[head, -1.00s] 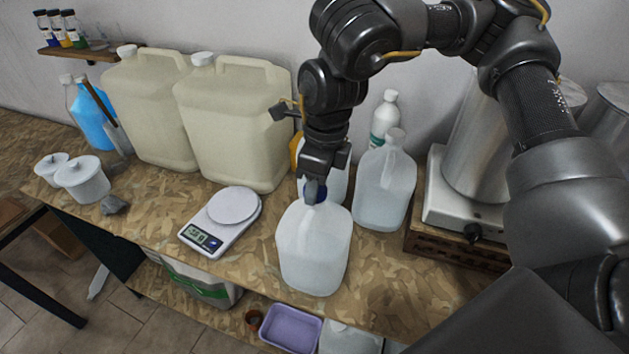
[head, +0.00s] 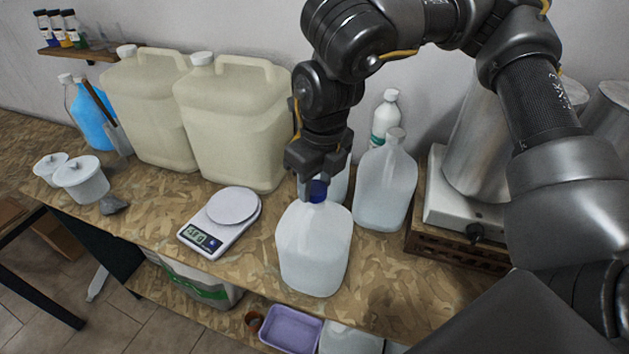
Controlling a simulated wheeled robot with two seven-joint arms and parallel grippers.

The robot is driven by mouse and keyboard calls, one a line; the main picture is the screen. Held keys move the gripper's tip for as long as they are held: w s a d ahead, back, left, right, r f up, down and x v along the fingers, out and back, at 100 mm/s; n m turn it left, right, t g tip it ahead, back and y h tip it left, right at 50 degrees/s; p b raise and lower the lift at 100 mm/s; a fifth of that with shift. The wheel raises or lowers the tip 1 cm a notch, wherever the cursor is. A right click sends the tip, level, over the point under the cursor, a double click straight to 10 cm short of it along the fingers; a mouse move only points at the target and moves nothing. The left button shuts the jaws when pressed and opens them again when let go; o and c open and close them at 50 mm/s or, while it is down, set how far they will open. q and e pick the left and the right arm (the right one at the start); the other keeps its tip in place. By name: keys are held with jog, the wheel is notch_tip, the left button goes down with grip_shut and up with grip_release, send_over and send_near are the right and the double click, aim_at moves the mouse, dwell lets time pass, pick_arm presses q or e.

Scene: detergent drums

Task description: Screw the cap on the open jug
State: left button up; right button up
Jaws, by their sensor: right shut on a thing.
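A translucent white jug (head: 314,252) stands upright near the front edge of the bench. A blue cap (head: 316,191) is at the top of its neck. My right gripper (head: 317,178) points down from above and is shut on the blue cap. The fingers partly hide the cap, so I cannot tell how far it sits on the neck. My left gripper is not in view.
A kitchen scale (head: 221,221) lies left of the jug. Another translucent jug (head: 386,184) stands behind right, and one more is partly hidden behind my gripper. Two large beige canisters (head: 235,122) stand at the back. A hotplate (head: 463,207) with a metal pot is at right.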

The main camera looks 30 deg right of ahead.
jog(key=m, duration=0.3)
jog(key=shift+f+m+b, duration=0.15)
jog(key=shift+m+b, duration=0.15)
jog(key=shift+b, duration=0.05)
jog(key=shift+m+h, duration=0.3)
jog(key=shift+m, duration=0.8)
jog(key=m+b, duration=0.1)
jog(key=m, duration=0.2)
jog(key=shift+m, duration=0.3)
jog(key=shift+m+h+b, duration=0.3)
jog(key=shift+m, duration=0.7)
